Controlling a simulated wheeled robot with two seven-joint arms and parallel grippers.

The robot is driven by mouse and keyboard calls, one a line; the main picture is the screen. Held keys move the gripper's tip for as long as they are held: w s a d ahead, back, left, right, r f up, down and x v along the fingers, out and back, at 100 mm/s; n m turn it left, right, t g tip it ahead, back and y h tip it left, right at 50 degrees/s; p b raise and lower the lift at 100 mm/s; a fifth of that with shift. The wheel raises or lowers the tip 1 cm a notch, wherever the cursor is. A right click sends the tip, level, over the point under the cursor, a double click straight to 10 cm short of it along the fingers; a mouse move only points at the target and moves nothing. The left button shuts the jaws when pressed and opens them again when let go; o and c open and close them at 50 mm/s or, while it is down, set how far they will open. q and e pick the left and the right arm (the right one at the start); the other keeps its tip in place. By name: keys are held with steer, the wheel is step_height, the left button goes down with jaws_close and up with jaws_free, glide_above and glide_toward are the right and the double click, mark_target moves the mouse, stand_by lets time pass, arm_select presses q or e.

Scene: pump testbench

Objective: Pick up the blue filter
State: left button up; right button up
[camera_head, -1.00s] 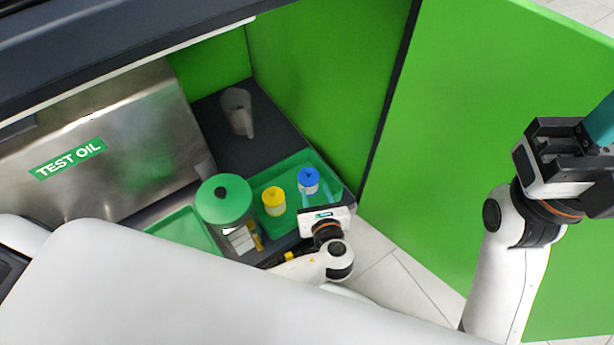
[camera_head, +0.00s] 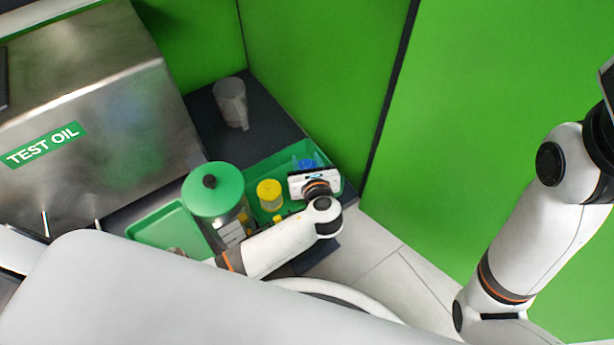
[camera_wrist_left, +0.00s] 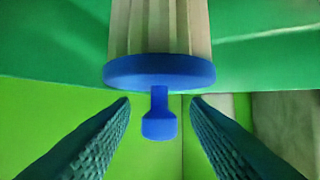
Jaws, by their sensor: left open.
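The blue filter (camera_head: 305,163) stands in the green tray at the back right of the bench, partly hidden behind my left gripper. In the left wrist view, its round blue cap (camera_wrist_left: 158,72) and small blue knob (camera_wrist_left: 158,118) are centred, with a pale pleated body beyond. My left gripper (camera_wrist_left: 160,103) is open, with one dark ridged finger on each side of the knob. Gaps show between the knob and both fingers. In the head view, only the gripper's white housing shows over the filter; its fingertips are hidden. My right arm stands at the right; its gripper is out of frame.
A yellow-capped filter (camera_head: 269,193) stands just left of the blue one in the same green tray (camera_head: 262,155). A larger green-lidded canister (camera_head: 212,192) is further left. A clear jug (camera_head: 231,103) stands behind. Green walls close off the back and right.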

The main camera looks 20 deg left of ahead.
arm_select(q)
jaws_close()
steer(key=shift+r, duration=0.15)
